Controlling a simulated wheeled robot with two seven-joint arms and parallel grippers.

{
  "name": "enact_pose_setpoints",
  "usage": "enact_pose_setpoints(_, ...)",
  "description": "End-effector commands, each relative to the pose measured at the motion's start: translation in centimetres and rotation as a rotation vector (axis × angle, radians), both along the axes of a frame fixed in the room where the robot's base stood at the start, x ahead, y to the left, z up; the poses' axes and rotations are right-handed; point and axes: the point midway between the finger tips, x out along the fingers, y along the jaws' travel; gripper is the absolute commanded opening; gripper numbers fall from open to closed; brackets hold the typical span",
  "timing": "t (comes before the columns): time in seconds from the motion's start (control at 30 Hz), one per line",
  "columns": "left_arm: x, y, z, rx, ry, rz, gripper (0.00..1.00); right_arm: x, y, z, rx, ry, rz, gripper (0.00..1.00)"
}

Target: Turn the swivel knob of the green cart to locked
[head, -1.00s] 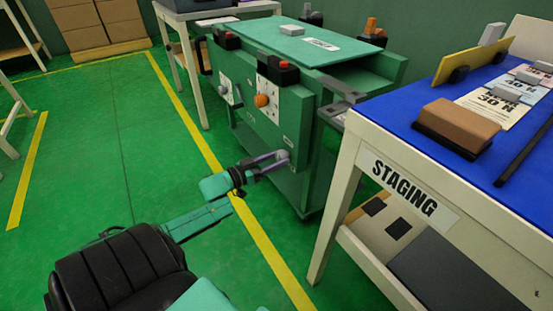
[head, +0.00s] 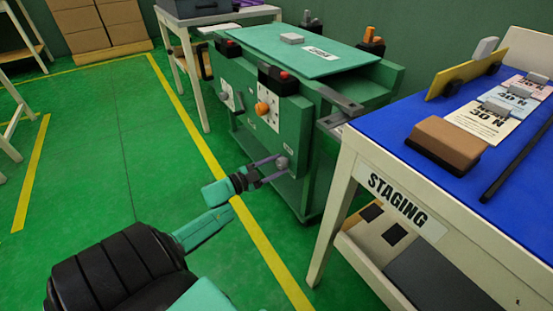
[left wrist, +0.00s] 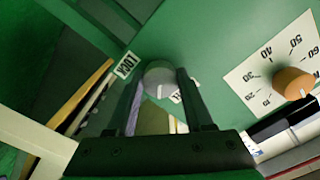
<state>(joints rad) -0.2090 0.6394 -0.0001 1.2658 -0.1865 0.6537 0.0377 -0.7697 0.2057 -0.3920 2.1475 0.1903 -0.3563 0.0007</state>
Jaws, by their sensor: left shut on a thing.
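The green cart (head: 300,130) stands left of the staging table. Its grey round swivel knob (head: 281,163) is low on the front panel. My left gripper (head: 277,164) is shut on this knob, one finger on each side. In the left wrist view the knob (left wrist: 159,76) sits between the fingertips (left wrist: 162,84), with a pale mark on its lower side. A LOCK label (left wrist: 126,65) lies to the knob's upper left. Another label (left wrist: 177,96) lies to its lower right, mostly hidden by a finger. My right gripper is out of view.
An orange knob (head: 262,108) on a white dial plate sits above the swivel knob. The staging table (head: 345,165) stands close on the right, with a brown block (head: 446,143) on its blue top. Green floor is open to the left.

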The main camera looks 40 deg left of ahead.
Motion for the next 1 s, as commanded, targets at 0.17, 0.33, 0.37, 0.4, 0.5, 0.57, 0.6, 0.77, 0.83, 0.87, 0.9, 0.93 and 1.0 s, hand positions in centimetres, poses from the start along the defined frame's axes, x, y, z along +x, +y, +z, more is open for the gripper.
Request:
enact_pose_setpoints(0.17,0.0,0.0,-0.01,0.157,-0.047,0.0,0.0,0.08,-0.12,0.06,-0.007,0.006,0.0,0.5)
enact_pose_setpoints(0.33,-0.01,0.0,-0.04,0.31,-0.093,-0.001,0.0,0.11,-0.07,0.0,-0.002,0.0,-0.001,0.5)
enact_pose_setpoints(0.37,0.0,0.02,-0.04,0.335,-0.101,0.0,0.0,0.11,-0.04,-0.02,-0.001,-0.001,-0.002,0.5)
enact_pose_setpoints(0.4,0.0,0.03,-0.04,0.369,-0.111,0.0,0.0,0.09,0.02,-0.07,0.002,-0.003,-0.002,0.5)
enact_pose_setpoints(0.5,0.0,0.03,-0.05,0.443,-0.134,0.0,0.0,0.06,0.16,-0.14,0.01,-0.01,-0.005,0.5)
enact_pose_setpoints(0.57,-0.01,0.01,-0.06,0.485,-0.145,-0.001,0.0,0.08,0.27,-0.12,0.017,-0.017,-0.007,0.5)
enact_pose_setpoints(0.6,0.0,0.03,-0.04,0.511,-0.153,-0.001,0.0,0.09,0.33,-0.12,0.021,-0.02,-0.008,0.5)
enact_pose_setpoints(0.77,0.01,0.06,0.01,0.59,-0.176,0.0,0.0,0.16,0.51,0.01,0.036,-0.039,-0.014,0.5)
enact_pose_setpoints(0.83,0.01,0.06,0.03,0.615,-0.185,-0.001,0.0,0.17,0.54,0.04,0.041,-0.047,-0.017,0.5)
enact_pose_setpoints(0.87,0.01,0.05,0.03,0.624,-0.187,-0.001,0.0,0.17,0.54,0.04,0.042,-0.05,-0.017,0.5)
enact_pose_setpoints(0.9,0.0,0.04,0.03,0.633,-0.19,-0.001,0.0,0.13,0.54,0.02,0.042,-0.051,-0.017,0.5)
enact_pose_setpoints(0.93,0.0,0.04,0.03,0.64,-0.192,-0.001,0.0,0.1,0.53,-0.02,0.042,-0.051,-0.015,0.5)
enact_pose_setpoints(1.0,0.0,0.03,0.04,0.651,-0.195,-0.001,0.0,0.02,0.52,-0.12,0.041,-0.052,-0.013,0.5)
